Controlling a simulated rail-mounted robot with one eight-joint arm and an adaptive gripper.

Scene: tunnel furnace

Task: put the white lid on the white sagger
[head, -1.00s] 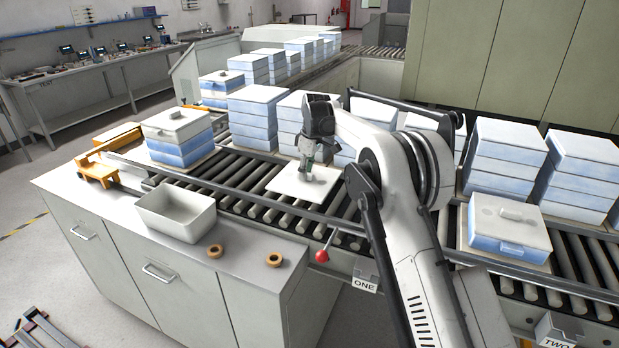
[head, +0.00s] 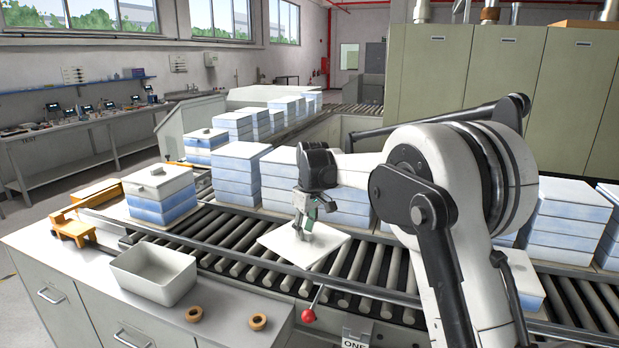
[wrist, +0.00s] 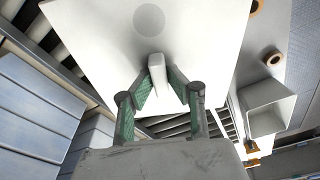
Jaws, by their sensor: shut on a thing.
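My gripper (head: 303,230) is shut on the upright handle of the flat white lid (head: 324,252). In the wrist view, its green-padded fingers (wrist: 160,88) grip the white handle from both sides, and the lid (wrist: 205,30) fills the upper middle. The lid is over the roller conveyor; the gap beneath it is hard to judge. An open, empty white box (head: 130,277) stands on the bench, left of the lid and apart from it. It also shows at the right of the wrist view (wrist: 264,118). I cannot tell for certain whether this box is the white sagger.
A blue-and-white stack (head: 162,208) with a knobbed lid stands left on the conveyor (head: 230,252). More stacks (head: 240,172) stand behind my gripper. Two orange rings (head: 194,314) lie on the bench. My arm hides much of the right.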

